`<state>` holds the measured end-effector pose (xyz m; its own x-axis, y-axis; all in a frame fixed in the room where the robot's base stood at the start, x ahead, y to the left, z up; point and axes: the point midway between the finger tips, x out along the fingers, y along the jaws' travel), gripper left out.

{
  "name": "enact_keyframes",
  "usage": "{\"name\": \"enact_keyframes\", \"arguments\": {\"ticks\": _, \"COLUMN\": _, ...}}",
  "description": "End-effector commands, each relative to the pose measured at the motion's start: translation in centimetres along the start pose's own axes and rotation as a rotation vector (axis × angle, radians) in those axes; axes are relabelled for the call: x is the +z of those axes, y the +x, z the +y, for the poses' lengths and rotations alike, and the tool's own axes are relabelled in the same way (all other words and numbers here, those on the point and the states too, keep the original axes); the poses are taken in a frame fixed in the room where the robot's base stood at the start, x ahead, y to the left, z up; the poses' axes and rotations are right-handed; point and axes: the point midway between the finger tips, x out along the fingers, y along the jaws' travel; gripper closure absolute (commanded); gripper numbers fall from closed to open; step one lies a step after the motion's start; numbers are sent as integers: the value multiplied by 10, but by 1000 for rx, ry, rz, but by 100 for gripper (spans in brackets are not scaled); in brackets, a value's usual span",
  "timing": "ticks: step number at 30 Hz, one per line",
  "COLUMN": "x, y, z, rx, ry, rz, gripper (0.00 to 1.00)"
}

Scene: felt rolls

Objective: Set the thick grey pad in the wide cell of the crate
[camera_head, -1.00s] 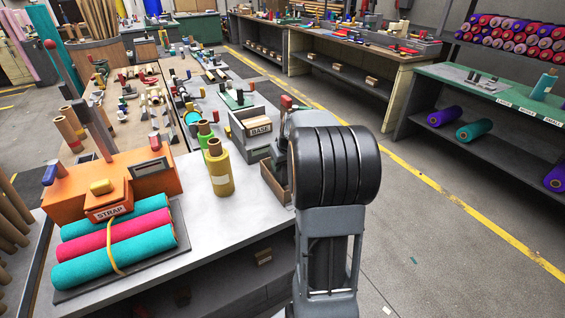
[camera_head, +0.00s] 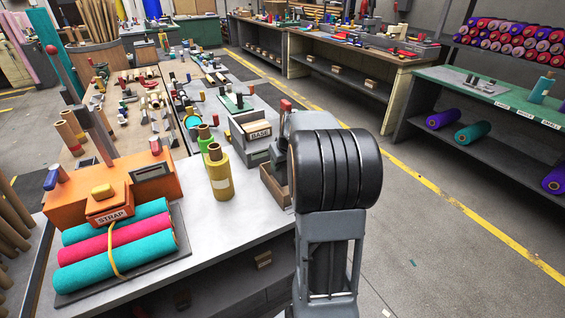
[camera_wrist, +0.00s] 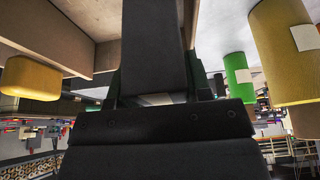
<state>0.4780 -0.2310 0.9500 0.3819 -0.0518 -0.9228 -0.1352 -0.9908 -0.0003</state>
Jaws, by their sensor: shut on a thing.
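My gripper (camera_wrist: 158,92) is shut on a dark grey pad (camera_wrist: 155,40), which runs up the middle of the wrist view. In the head view my arm hides the gripper and pad. A brown wooden crate (camera_head: 271,187) stands on the near bench, its right side hidden behind my arm. Brown crate walls (camera_wrist: 75,45) also show beside the pad at the upper left of the wrist view. The pad covers part of the crate there, so I cannot tell which cell it is over or whether it touches.
The orange STRAP stand (camera_head: 150,180) and strapped teal and pink rolls (camera_head: 115,245) fill the bench's left. Bare bench top (camera_head: 225,228) lies in front.

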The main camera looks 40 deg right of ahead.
Motion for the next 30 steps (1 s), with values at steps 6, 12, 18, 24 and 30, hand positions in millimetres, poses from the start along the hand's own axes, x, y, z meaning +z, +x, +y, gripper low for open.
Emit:
{"name": "enact_keyframes", "arguments": {"ticks": 6, "x": 2, "y": 4, "z": 0, "rx": 0, "ry": 0, "rz": 0, "gripper": 88}}
{"name": "enact_keyframes", "arguments": {"ticks": 12, "x": 3, "y": 6, "z": 0, "rx": 0, "ry": 0, "rz": 0, "gripper": 88}}
{"name": "enact_keyframes", "arguments": {"ticks": 18, "x": 4, "y": 8, "z": 0, "rx": 0, "ry": 0, "rz": 0, "gripper": 88}}
{"name": "enact_keyframes", "arguments": {"ticks": 24, "x": 3, "y": 8, "z": 0, "rx": 0, "ry": 0, "rz": 0, "gripper": 88}}
{"name": "enact_keyframes", "arguments": {"ticks": 30, "x": 3, "y": 8, "z": 0, "rx": 0, "ry": 0, "rz": 0, "gripper": 42}}
